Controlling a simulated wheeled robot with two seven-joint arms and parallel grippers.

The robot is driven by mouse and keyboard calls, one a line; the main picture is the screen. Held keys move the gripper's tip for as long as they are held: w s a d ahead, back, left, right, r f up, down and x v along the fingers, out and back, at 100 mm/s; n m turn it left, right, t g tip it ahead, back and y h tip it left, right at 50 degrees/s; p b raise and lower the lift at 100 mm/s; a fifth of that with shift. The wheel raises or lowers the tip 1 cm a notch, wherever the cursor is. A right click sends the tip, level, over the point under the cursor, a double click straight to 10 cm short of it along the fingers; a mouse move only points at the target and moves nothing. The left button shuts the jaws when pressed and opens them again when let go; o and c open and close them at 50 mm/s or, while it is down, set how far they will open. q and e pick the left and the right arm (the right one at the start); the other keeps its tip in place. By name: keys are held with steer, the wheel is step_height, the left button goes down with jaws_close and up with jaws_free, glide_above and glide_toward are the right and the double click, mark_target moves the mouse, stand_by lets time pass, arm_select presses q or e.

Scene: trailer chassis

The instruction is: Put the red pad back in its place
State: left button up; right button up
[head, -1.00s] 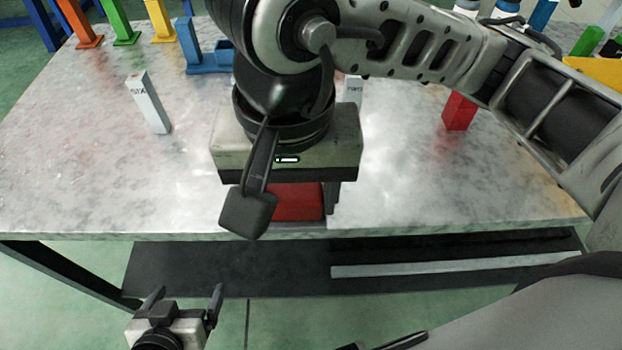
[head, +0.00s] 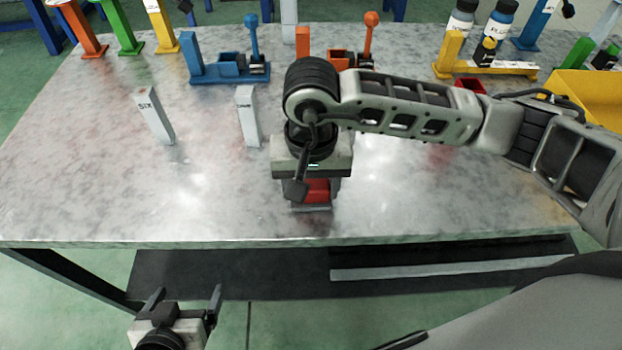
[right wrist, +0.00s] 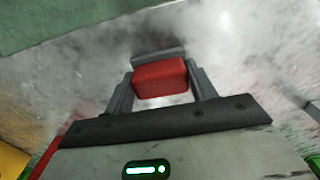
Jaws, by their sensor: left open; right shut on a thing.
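The red pad (head: 317,190) is a small red block between the fingers of my right gripper (head: 316,195), over the front middle part of the table. In the right wrist view, the red pad (right wrist: 160,78) sits between both fingers of my right gripper (right wrist: 160,88), which is shut on it. A grey strip (right wrist: 158,56) shows along the pad's far edge. I cannot tell whether the pad touches the table. My left gripper (head: 186,302) is open and empty, in front of the table and apart from it.
White labelled posts (head: 155,118) and (head: 248,117) stand on the marble table (head: 80,190). A blue holder (head: 229,68), orange holder (head: 350,58) and bottles (head: 500,22) stand at the back. A red object (head: 468,85) is partly hidden behind my right arm.

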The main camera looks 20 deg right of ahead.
steer(key=shift+f+b, duration=0.3)
steer(key=shift+b, duration=0.1)
steer(key=o, duration=1.1)
steer(key=shift+r, duration=0.1)
steer(key=shift+o, duration=0.2)
steer(key=shift+r+p, duration=0.3)
steer(key=shift+p, duration=0.15)
steer(key=shift+r, duration=0.3)
arm_select(q)
steer(key=shift+d+f+b, duration=0.1)
steer(key=shift+f+b, duration=0.4)
steer(key=shift+b, duration=0.6)
arm_select(e)
step_height(320, 180, up, 11)
arm_select(q)
steer(key=shift+s+f, duration=0.1)
